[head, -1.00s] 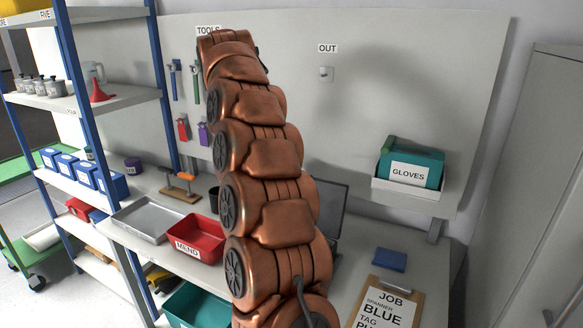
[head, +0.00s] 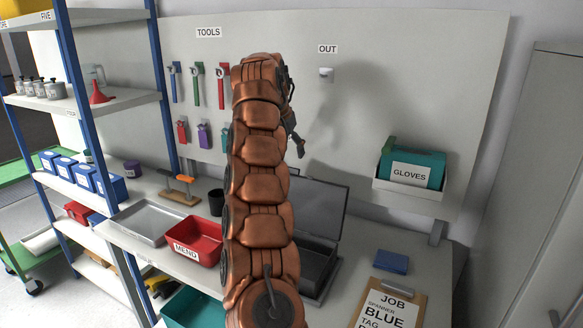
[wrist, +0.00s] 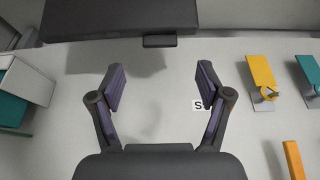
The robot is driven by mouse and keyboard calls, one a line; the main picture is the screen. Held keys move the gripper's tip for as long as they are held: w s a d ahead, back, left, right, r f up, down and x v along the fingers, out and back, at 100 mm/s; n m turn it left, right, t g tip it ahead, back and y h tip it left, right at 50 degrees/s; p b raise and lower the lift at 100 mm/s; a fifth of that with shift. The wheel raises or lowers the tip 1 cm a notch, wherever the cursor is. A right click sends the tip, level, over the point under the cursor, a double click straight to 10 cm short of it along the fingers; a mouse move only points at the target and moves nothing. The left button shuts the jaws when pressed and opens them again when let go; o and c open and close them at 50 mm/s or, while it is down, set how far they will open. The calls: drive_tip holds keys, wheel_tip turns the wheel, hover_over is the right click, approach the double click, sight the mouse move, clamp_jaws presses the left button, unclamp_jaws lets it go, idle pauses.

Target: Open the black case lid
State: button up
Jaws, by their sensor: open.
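The black case stands on the bench in the head view, partly hidden behind my arm. Its lid (head: 322,207) stands raised and tilted back, and the dark open body (head: 319,252) shows below it. In the wrist view the lid (wrist: 120,22) spans the top with a small tab at its edge. My gripper (head: 296,143) is above the lid in the head view, in front of the wall panel. In the wrist view my gripper (wrist: 160,88) has its fingers wide apart, empty, and apart from the lid.
The red MEND bin (head: 195,240) and a metal tray (head: 150,222) are left of the case. The GLOVES box (head: 412,165) sits on the wall panel, with tools (head: 198,85) hanging left.

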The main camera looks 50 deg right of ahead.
sight(292, 168)
drive_tip(key=shift+x, duration=3.5)
clamp_jaws()
